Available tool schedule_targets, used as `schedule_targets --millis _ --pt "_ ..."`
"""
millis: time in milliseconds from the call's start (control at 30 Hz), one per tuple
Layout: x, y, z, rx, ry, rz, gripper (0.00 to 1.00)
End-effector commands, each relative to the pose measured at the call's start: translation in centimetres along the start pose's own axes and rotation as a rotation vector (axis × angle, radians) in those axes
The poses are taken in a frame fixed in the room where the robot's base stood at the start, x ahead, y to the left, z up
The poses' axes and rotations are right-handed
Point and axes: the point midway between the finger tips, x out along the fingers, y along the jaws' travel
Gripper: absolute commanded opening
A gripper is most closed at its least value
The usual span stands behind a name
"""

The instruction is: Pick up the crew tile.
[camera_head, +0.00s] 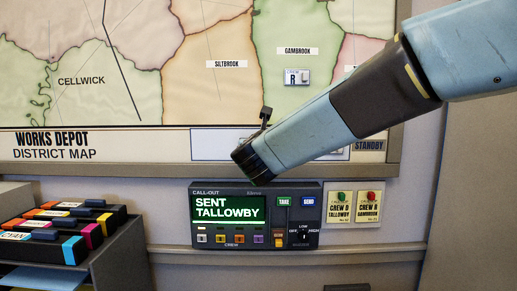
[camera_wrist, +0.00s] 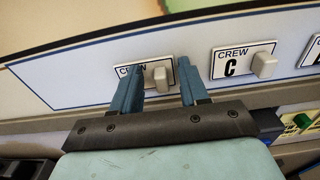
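In the wrist view a white crew tile (camera_wrist: 157,79) with a grey knob sits on the white strip of the map board. Its letter is hidden by a finger. My gripper (camera_wrist: 161,66) is open, with its two blue fingers on either side of the knob in the picture. I cannot tell whether they touch it. A crew C tile (camera_wrist: 242,61) is just to the right, and part of another tile (camera_wrist: 313,53) shows at the right edge. In the head view my arm hides the fingers and most of the strip's tiles.
A crew R tile (camera_head: 297,77) is on the map at Gambrook. Below the board is a call-out unit (camera_head: 230,240) reading "SENT TALLOWBY". Two cards (camera_head: 355,204) for crews D and R are to its right.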

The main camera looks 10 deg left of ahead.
Motion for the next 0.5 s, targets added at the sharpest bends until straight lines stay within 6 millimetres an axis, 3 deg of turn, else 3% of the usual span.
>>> schedule_targets --millis 67,400,500 --pt "0.05 -0.10 0.03 0.001 -0.001 -0.002 0.35" --pt "0.08 -0.18 0.02 0.001 0.000 -0.003 0.02" --pt "0.08 -0.18 0.02 0.001 0.000 -0.003 0.00"
